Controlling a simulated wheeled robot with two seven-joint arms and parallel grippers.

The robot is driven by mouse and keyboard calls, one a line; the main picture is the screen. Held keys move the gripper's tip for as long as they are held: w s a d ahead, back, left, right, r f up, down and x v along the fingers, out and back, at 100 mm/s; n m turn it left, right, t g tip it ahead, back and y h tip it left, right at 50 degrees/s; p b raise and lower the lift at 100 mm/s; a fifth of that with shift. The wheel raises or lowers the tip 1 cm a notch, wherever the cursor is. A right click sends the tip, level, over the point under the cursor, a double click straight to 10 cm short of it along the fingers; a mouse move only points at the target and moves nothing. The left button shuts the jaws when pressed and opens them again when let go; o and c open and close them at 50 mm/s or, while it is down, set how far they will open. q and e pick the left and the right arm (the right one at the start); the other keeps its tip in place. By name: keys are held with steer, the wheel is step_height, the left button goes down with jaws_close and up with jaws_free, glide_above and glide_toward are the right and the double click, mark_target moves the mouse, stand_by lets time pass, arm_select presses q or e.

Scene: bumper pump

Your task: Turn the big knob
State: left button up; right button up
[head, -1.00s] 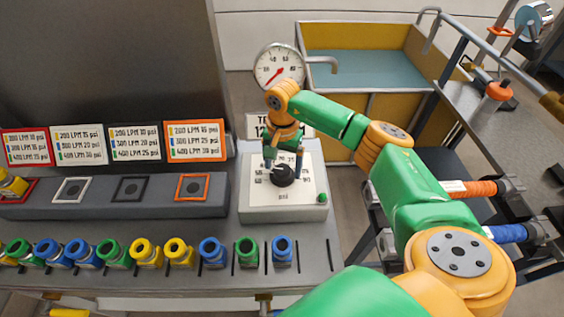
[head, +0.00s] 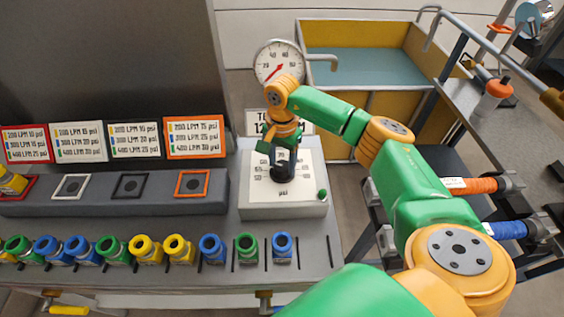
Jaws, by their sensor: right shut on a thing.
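The big knob (head: 282,172) is black and sits in the middle of a white dial box (head: 262,208) marked "psi", with numbers around it. My right gripper (head: 281,163) reaches down from above, with its fingers shut on the knob. The fingers and wrist hide the knob's upper part and some dial numbers. A round white gauge (head: 279,64) with a red needle stands behind the box. My left gripper is not in view.
A small green button (head: 322,194) is on the box's right side. Several coloured nozzles (head: 178,249) line the bench's front. A grey rail (head: 110,192) with framed squares lies left of the box, below several label cards (head: 194,137). A blue-floored bin (head: 370,68) stands behind.

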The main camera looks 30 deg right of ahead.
steer(key=m, duration=0.4)
steer(key=shift+m+b, duration=0.3)
steer(key=shift+b, duration=0.05)
steer(key=m, duration=0.4)
steer(key=shift+m, duration=0.3)
steer(key=m, duration=0.4)
steer(key=shift+f+m, duration=0.1)
steer(key=shift+m, duration=2.2)
steer(key=o, duration=1.4)
steer(key=shift+c, duration=0.2)
